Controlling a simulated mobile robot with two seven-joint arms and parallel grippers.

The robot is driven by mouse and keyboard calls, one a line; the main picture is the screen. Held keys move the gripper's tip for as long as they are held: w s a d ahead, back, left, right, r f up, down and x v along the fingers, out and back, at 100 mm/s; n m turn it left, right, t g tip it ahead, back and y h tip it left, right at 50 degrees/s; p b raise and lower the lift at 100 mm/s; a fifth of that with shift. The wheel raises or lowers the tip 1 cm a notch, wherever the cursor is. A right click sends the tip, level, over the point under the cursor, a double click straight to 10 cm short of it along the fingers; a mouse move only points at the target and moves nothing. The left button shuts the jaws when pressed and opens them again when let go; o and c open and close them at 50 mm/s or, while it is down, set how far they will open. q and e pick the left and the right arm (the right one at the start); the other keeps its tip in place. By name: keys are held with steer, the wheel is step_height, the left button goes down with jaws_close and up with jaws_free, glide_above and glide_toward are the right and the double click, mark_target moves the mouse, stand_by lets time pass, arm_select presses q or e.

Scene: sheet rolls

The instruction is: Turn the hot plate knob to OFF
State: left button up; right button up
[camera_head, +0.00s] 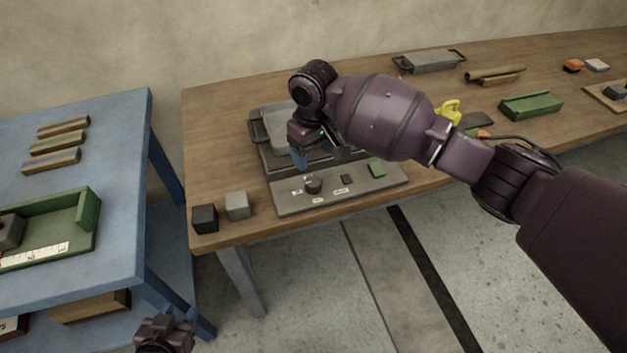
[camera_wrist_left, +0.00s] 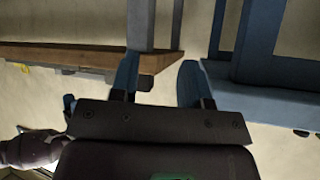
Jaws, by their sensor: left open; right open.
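The hot plate (camera_head: 270,153) stands on the wooden table, with a grey tray-like pan on top, partly hidden by my right arm. Its grey front panel (camera_head: 290,205) carries a dark round knob (camera_head: 313,186), small white labels, a dark button and a green square. The label text is too small to read. My right gripper (camera_head: 321,157) is open above and just behind the knob, apart from it as far as I can tell. My left gripper (camera_head: 165,334) is low at the bottom edge, away from the hot plate; its open, empty fingers show in the left wrist view (camera_wrist_left: 157,82).
A black cube (camera_head: 205,219) and a grey cube (camera_head: 237,205) sit at the table's front left corner. A blue table (camera_head: 115,200) stands at left with a green tray (camera_head: 88,215). A yellow object (camera_head: 449,111) and green tray (camera_head: 531,106) lie right.

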mark_target(313, 181)
step_height(313, 181, down, 8)
steer(key=shift+f+b, duration=0.25)
steer(key=shift+b, duration=0.7)
steer(key=shift+f, duration=0.8)
steer(key=shift+c, duration=0.3)
steer(key=c, duration=0.9)
steer(key=shift+o, duration=0.2)
